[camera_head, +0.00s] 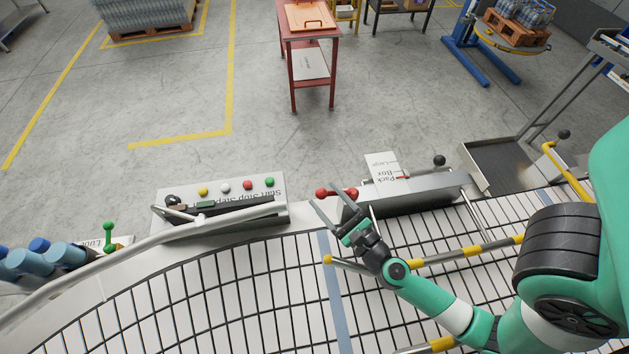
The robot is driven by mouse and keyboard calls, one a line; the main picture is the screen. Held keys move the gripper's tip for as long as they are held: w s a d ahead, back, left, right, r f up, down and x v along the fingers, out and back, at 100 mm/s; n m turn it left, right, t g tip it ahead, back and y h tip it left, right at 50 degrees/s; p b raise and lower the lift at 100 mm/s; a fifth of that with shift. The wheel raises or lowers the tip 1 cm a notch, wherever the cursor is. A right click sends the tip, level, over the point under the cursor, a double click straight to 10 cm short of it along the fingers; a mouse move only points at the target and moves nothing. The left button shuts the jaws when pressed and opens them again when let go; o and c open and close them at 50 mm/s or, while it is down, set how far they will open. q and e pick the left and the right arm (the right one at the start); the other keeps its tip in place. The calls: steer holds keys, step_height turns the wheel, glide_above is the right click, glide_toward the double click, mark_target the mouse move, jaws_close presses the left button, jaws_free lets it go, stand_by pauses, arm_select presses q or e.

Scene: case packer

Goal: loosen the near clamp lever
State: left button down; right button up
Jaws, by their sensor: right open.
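My right gripper (328,202) is open and empty, its fingers pointing up and left above the conveyor's far edge. Just beyond its fingertips is a lever with red knobs (321,193), beside the left end of a grey metal rail housing (415,193). It looks like a clamp lever, but no label confirms this. I cannot tell whether the fingers touch it. Black knobs also show at the rail's right end (439,160) and farther right (564,134). My left gripper is out of view.
The curved conveyor (215,300) fills the foreground, with a grey guide rail (120,248) along its far left edge. A button panel (225,196) stands left of the gripper. Yellow-tipped rods (470,249) cross the conveyor at right. A red table (310,50) stands on open floor behind.

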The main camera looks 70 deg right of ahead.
steer(key=x, duration=0.5)
steer(key=shift+w+p, duration=0.1)
steer(key=shift+p, duration=0.3)
jaws_close()
steer(key=shift+f, duration=0.1)
steer(key=shift+f, duration=0.1)
stand_by(0.8)
